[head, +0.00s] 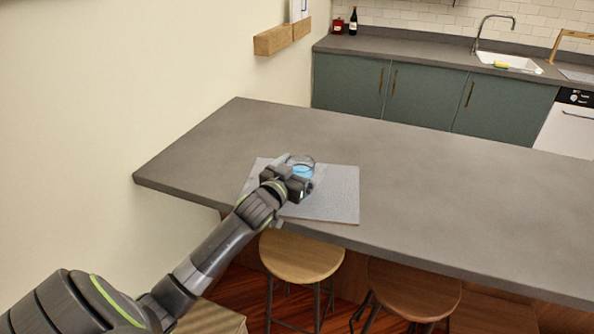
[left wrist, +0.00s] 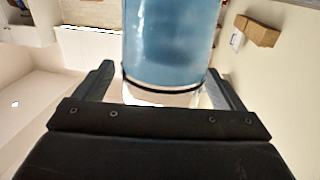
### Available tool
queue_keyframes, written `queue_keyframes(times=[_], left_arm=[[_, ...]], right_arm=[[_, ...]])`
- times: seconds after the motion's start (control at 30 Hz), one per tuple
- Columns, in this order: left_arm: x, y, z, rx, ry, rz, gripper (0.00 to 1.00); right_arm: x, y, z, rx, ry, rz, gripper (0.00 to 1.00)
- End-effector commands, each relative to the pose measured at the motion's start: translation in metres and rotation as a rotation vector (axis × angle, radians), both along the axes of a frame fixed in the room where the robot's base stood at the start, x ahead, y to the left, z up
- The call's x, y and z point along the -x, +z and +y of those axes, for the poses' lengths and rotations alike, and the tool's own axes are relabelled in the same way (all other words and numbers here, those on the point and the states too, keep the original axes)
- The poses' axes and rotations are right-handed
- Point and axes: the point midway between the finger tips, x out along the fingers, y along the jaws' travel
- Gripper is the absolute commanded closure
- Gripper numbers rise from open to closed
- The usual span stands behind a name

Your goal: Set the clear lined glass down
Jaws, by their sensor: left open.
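The clear lined glass (head: 303,161), with blue showing in it, is over the grey mat on the counter in the head view, partly hidden by my left gripper (head: 295,182). In the left wrist view the glass (left wrist: 170,45) has a dark line around it and lies between the two fingers of my left gripper (left wrist: 160,72). The fingers are open on either side of it, with a gap at the left finger. The glass's contact with the mat is hidden. My right gripper is not in view.
The grey mat (head: 335,200) lies near the front edge of the grey counter (head: 430,190). The counter is bare around it. Two stools (head: 300,257) stand in front. A sink (head: 508,62) and a dark bottle (head: 353,22) are at the back.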

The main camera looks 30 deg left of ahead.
Motion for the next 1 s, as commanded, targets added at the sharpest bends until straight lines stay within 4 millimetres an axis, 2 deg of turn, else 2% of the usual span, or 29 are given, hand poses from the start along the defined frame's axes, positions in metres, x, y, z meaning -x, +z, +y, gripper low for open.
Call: queue_keyframes(times=[0.17, 0.5, 0.7, 1.0], left_arm=[[0.012, 0.001, 0.0, -0.002, 0.0, 0.001, 0.09], [0.077, 0.0, -0.003, -0.004, -0.001, 0.002, 0.09], [0.107, 0.001, -0.005, -0.003, -0.001, 0.0, 0.09], [0.12, 0.002, -0.005, -0.001, 0.0, -0.001, 0.09]], right_arm=[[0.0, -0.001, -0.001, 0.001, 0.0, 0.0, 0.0], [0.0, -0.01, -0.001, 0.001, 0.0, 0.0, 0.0], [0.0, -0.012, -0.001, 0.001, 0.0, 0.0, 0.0], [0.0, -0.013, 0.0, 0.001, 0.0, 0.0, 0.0]])
